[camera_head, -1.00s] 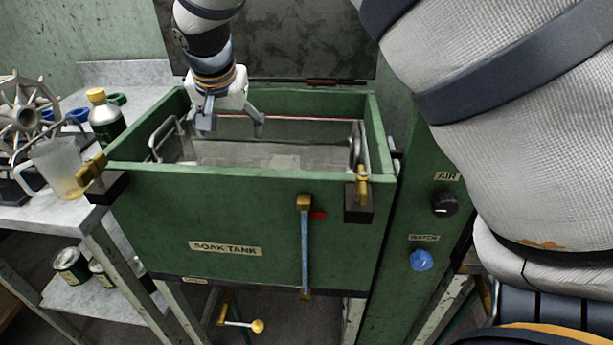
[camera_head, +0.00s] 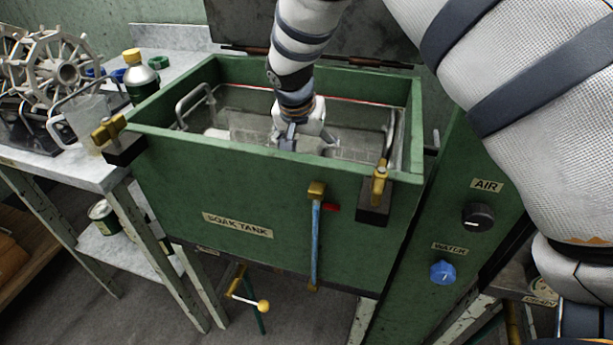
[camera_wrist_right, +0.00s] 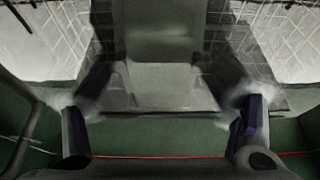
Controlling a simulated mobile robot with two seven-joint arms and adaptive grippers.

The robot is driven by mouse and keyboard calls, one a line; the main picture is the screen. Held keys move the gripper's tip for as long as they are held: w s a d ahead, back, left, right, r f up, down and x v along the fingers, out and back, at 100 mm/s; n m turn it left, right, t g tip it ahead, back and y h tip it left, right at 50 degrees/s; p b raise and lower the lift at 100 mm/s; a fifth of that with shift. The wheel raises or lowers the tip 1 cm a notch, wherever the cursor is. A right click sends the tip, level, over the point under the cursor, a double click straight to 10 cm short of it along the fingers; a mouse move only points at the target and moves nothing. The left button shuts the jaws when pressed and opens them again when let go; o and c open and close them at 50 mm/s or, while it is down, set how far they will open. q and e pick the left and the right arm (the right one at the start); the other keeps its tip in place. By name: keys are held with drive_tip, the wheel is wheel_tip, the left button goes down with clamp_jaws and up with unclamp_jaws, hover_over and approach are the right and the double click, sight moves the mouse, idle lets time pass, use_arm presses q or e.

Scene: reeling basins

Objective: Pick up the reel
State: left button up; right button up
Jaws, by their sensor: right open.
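Grey spoked reels (camera_head: 66,72) stand on the bench at the far left in the head view, partly cut off by the picture's edge. My right gripper (camera_head: 306,141) is down inside the green soak tank (camera_head: 250,205), well to the right of these reels. Its lower part is partly hidden by the tank's front rim. In the right wrist view the gripper's two fingers (camera_wrist_right: 163,130) are spread apart, with nothing held between them. A pale grey blocky shape (camera_wrist_right: 165,85) lies beyond the fingers; I cannot tell what it is. My left gripper is not in view.
Wire handles (camera_head: 194,100) rise at the tank's left and right ends. Mesh (camera_wrist_right: 275,40) shows inside the tank. The open lid (camera_head: 370,35) stands behind. A clear jug (camera_head: 88,115) and a yellow-capped bottle (camera_head: 140,78) stand on the bench (camera_head: 185,65).

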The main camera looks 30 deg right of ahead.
drive_tip(key=shift+x, duration=0.9)
drive_tip(key=shift+d+r, duration=0.1)
drive_tip(key=shift+c, duration=0.3)
drive_tip(key=c, duration=1.3)
drive_tip(key=shift+r, duration=0.1)
drive_tip(key=shift+c, duration=0.2)
